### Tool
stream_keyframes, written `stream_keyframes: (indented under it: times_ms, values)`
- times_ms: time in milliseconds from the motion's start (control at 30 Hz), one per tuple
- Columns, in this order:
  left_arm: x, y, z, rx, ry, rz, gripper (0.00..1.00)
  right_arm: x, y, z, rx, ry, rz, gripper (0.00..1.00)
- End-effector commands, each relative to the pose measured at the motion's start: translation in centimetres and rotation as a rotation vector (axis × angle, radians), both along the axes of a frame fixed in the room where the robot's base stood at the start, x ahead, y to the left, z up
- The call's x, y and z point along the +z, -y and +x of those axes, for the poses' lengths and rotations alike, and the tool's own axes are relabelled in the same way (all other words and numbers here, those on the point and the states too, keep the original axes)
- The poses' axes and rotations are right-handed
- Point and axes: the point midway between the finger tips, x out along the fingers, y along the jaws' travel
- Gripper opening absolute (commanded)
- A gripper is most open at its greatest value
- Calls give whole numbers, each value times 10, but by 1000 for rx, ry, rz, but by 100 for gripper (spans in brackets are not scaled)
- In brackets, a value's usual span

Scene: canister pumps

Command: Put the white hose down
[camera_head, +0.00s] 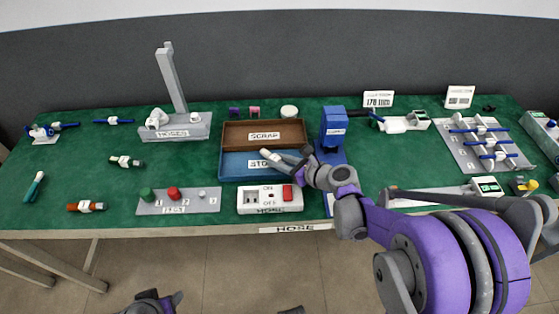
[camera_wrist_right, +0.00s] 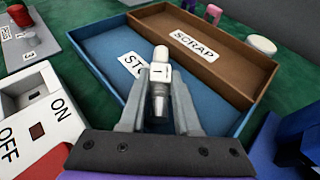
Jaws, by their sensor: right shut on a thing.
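My right gripper (camera_head: 288,161) is shut on a short piece with a white body, the white hose (camera_head: 272,155). In the right wrist view the white hose (camera_wrist_right: 161,73) sits between the two grey fingers (camera_wrist_right: 159,100), with a dark mark on its white part and a grey metal end toward me. It is over the blue tray (camera_wrist_right: 95,52), whose label is partly covered. Whether the hose touches the tray floor I cannot tell. My left gripper (camera_head: 160,300) shows only in part at the bottom edge of the head view; its jaws are unclear.
The brown SCRAP tray (camera_head: 291,124) adjoins the blue tray at the back. A white ON/OFF switch box (camera_head: 257,206) stands in front, and a blue device (camera_head: 334,127) stands to the right.

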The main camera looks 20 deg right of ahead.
Motion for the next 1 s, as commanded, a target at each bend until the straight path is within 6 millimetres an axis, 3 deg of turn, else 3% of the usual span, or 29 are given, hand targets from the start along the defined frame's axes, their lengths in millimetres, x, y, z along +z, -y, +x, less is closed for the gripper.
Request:
stream_keyframes:
  times_ms: [33, 67, 200, 567, 1000]
  values:
    - [-3, 0, 0, 0, -1, 0, 56, -3, 0, 0, 0, 0, 0, 0]
    - [-3, 0, 0, 0, -1, 0, 56, -3, 0, 0, 0, 0, 0, 35]
    - [-2, 0, 0, 0, -1, 0, 56, -2, 0, 0, 0, 0, 0, 60]
    - [3, 0, 0, 0, 1, 0, 56, 3, -1, 0, 2, 0, 0, 61]
    - [15, 0, 0, 0, 5, 0, 56, 36, 40, -70, -5, 0, 0, 61]
